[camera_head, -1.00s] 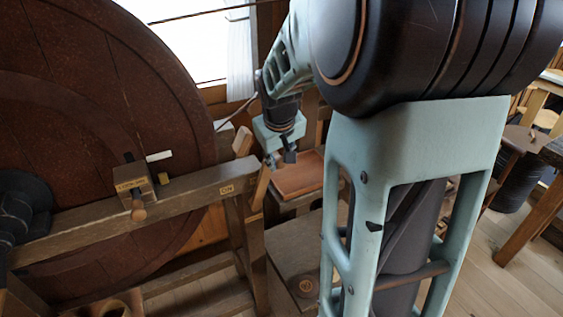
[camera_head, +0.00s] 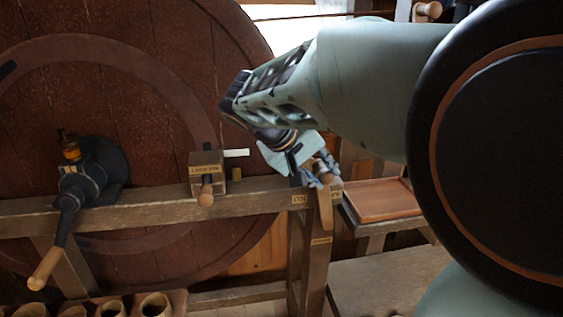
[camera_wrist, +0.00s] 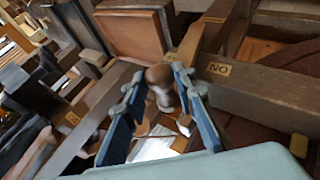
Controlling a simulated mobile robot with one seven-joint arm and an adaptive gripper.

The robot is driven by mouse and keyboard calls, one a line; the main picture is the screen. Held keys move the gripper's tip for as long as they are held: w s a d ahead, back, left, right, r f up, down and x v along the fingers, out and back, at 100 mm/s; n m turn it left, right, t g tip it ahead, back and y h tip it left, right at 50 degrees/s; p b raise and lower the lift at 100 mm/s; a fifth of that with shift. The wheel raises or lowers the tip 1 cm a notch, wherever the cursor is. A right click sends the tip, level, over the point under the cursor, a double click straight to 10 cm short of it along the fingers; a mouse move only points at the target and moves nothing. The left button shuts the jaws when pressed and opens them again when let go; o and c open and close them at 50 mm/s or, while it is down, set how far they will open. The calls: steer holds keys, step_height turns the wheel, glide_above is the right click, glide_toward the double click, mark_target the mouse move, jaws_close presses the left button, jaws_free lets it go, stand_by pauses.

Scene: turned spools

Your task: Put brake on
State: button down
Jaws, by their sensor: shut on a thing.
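The brake appears to be a wooden lever (camera_head: 326,212) at the right end of the long beam, beside an "ON" label (camera_head: 299,199). My gripper (camera_head: 320,178) is at the top of this lever in the head view. In the wrist view my gripper (camera_wrist: 160,82) has its two blue fingers on either side of the lever's rounded wooden knob (camera_wrist: 158,74), shut on it. The "ON" label (camera_wrist: 219,69) shows upside down, right of the knob. A second label (camera_wrist: 72,118) lies at lower left; its word is unreadable. The lever's lower part is partly hidden in the wrist view.
A large brown wheel (camera_head: 120,110) stands behind the beam (camera_head: 130,214). A small block with a wooden peg (camera_head: 206,174) sits on the beam. A dark crank with a wooden handle (camera_head: 45,268) is at left. A reddish tray (camera_head: 380,199) is right of the lever.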

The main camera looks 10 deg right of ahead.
steer(key=shift+s+a+f+b, duration=0.1)
steer(key=shift+a+f+b, duration=0.3)
steer(key=shift+a, duration=0.5)
steer(key=shift+f, duration=0.1)
steer(key=c, duration=1.6)
jaws_free()
steer(key=shift+a, duration=0.1)
steer(key=shift+r, duration=0.2)
step_height(320, 180, up, 10)
steer(key=shift+f, duration=0.1)
